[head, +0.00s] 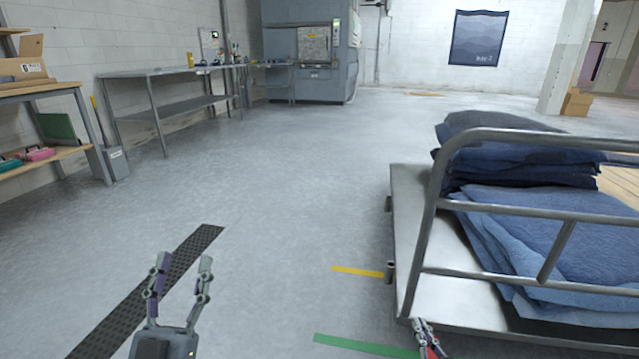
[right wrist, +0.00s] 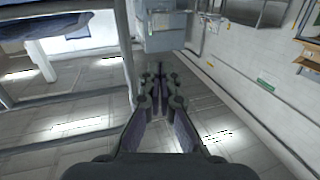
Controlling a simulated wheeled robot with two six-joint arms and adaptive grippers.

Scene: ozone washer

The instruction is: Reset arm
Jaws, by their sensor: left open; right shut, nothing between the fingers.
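My left gripper (head: 180,278) is open and empty at the bottom left of the head view, above the floor near a dark grated strip. My right gripper (head: 428,340) shows only in part at the bottom of the head view, beside the cart's rail. In the right wrist view its fingers (right wrist: 158,82) are shut together with nothing between them.
A flat metal cart (head: 412,208) with a tubular rail (head: 437,210) stands at right, carrying stacks of folded denim (head: 545,235). A metal table (head: 170,71) and grey washer machine (head: 312,50) stand at the back. Wooden shelves (head: 45,91) are at left. The middle floor is clear.

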